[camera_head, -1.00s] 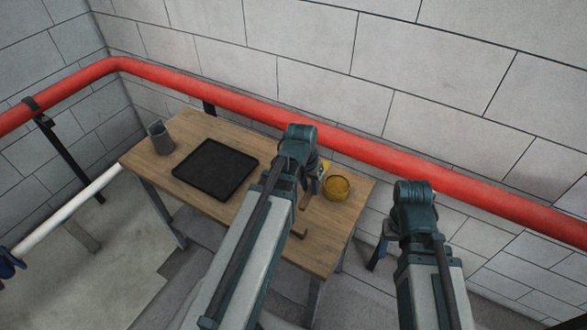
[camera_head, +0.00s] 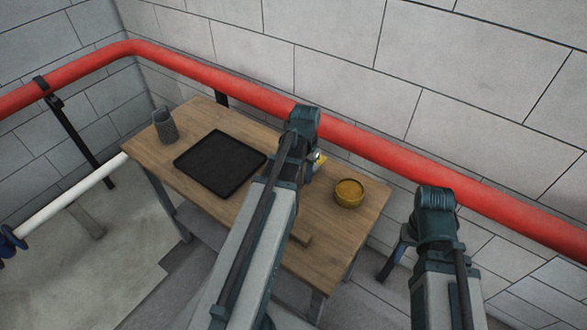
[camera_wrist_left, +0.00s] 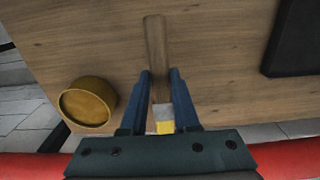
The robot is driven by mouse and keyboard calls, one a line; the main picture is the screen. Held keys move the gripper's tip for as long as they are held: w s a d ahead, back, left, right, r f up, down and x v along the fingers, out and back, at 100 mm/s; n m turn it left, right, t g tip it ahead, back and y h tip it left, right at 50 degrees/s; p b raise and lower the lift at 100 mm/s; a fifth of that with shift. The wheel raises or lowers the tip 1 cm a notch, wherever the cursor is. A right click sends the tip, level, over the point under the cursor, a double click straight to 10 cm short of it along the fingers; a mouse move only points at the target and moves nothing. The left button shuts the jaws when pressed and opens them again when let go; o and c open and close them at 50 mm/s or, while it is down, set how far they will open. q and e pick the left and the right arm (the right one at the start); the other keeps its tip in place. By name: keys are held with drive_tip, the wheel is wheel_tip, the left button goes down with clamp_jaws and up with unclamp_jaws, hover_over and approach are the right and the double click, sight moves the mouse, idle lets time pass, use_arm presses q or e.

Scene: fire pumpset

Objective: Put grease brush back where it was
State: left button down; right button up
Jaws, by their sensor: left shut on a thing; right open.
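The grease brush shows in the left wrist view, with a wooden handle (camera_wrist_left: 155,45), a pale ferrule and yellow bristles. My left gripper (camera_wrist_left: 160,85) is shut on its handle, with the bristles close to the gripper body. In the head view the bristle end (camera_head: 320,159) peeks out right of my left forearm, which hides most of the brush. A yellow grease pot (camera_head: 349,193) sits right of the gripper; it also shows in the left wrist view (camera_wrist_left: 88,101). A grey cup (camera_head: 165,126) stands at the table's far left. My right gripper (camera_head: 393,256) is open, beside the table's right edge.
The wooden table (camera_head: 335,235) carries a black tray (camera_head: 220,163) left of my left arm. A red pipe (camera_head: 375,148) runs along the wall behind the table.

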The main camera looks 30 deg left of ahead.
use_arm(q)
drive_tip(key=w+a, duration=0.2)
drive_tip(key=a, duration=0.1)
drive_tip(key=w+a, duration=0.1)
drive_tip(key=a, duration=0.1)
drive_tip(key=shift+w+f, duration=0.15)
drive_tip(key=shift+f, duration=0.1)
drive_tip(key=shift+a, duration=0.15)
drive_tip(key=shift+w+a, duration=0.2)
drive_tip(key=shift+w, duration=0.05)
drive_tip(key=f+b, duration=0.3)
drive_tip(key=b, duration=0.1)
drive_tip(key=shift+w+a+f, duration=0.1)
drive_tip(key=shift+a+f, duration=0.15)
drive_tip(key=shift+f, duration=0.1)
drive_tip(key=shift+f, duration=0.2)
drive_tip(key=c, duration=0.7)
unclamp_jaws()
drive_tip(key=shift+r, duration=0.1)
drive_tip(key=shift+o, duration=0.2)
